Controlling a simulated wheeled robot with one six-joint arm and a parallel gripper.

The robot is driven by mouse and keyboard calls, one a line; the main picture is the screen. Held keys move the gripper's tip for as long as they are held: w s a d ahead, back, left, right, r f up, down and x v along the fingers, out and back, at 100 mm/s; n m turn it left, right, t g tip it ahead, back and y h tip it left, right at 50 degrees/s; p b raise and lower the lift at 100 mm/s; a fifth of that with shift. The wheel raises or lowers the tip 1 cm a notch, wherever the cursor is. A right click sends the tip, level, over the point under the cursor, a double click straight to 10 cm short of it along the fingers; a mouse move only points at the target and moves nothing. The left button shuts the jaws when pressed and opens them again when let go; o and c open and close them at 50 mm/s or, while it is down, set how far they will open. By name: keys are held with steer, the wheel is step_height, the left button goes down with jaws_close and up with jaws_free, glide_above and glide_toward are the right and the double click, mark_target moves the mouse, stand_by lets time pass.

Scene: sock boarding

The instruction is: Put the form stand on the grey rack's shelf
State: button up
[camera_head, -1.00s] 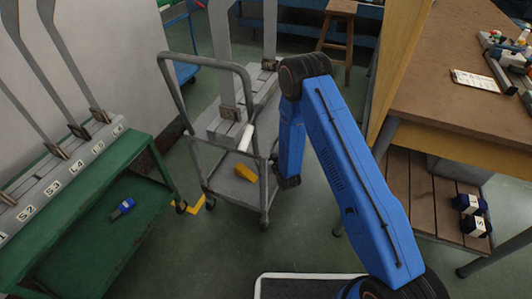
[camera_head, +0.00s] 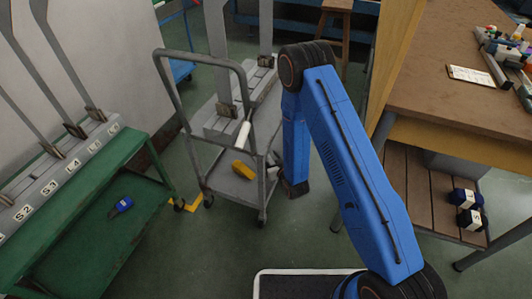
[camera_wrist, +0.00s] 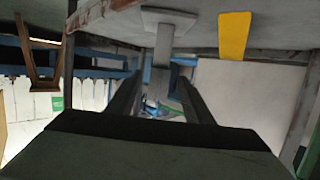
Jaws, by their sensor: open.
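In the wrist view, which is upside down, a grey stand, apparently the form stand, has a square plate (camera_wrist: 168,17) on a grey surface and a post (camera_wrist: 162,50) towards me. My gripper (camera_wrist: 160,82) is open, with its two dark fingers on either side of the post's line. I cannot tell whether they touch it. In the head view my gripper is hidden behind my blue arm, and the stand is mostly hidden there too. A grey trolley (camera_head: 235,195), perhaps the grey rack, stands left of my arm. Its low deck holds a yellow block (camera_head: 243,170).
The yellow block also shows in the wrist view (camera_wrist: 234,36), beside the stand. A green bench (camera_head: 95,185) with grey forms is at left. A brown workbench (camera_head: 450,100) is at right. A wooden stool (camera_head: 338,8) is behind. Green floor is clear in front of the trolley.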

steer(key=shift+v, duration=1.75)
